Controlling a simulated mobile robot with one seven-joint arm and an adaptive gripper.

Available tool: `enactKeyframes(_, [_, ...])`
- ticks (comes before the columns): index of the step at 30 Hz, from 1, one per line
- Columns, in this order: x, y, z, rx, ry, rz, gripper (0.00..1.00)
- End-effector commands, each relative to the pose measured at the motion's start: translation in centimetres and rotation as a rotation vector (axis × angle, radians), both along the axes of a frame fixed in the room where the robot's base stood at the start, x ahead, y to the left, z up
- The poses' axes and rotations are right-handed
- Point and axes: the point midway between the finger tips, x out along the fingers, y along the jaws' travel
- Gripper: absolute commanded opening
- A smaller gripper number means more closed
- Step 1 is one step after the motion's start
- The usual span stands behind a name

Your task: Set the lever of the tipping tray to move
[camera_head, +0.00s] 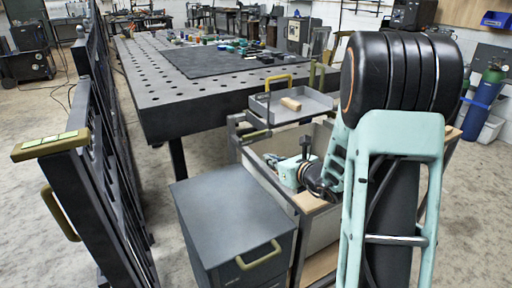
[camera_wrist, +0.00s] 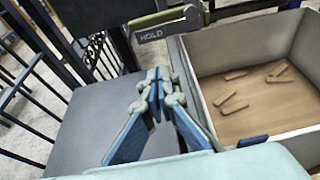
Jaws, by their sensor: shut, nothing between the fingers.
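The tipping tray (camera_head: 318,106) is a shallow grey tray with a yellow handle, in the middle of the head view. A small wooden block (camera_head: 291,103) lies in it. The lever (camera_head: 256,135) is an olive bar on the stand below the tray's left side. In the wrist view, the lever's olive bar (camera_wrist: 158,18) lies across the top, and the plate (camera_wrist: 164,30) under it reads HOLD. My gripper (camera_wrist: 154,80) is shut and empty, with its fingertips just below that plate in the picture. Contact cannot be told. In the head view, my arm partly hides my gripper.
An open bin (camera_wrist: 203,82) with several wooden pieces is right of my gripper. A dark grey cabinet (camera_head: 225,205) stands in front, below it. A black gate (camera_head: 80,190) stands at the left. A perforated table (camera_head: 160,100) is behind. Floor is clear between gate and cabinet.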

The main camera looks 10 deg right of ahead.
Motion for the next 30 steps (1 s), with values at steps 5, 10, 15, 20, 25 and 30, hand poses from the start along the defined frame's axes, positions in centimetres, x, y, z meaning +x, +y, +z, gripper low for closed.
enactKeyframes(5, [0.0,-0.1,0.0,0.009,0.0,-0.006,0.0])
enactKeyframes(10, [0.1,0.0,0.0,0.007,-0.001,-0.005,0.0])
enactKeyframes(15, [1.1,0.4,-0.6,0.006,0.0,-0.002,0.0])
enactKeyframes(20, [3.7,1.3,-1.6,0.006,-0.001,0.0,0.0])
enactKeyframes(25, [7.0,2.3,-2.9,0.005,0.0,-0.001,0.0])
enactKeyframes(30, [9.2,2.9,-2.3,0.005,-0.006,-0.003,0.0])
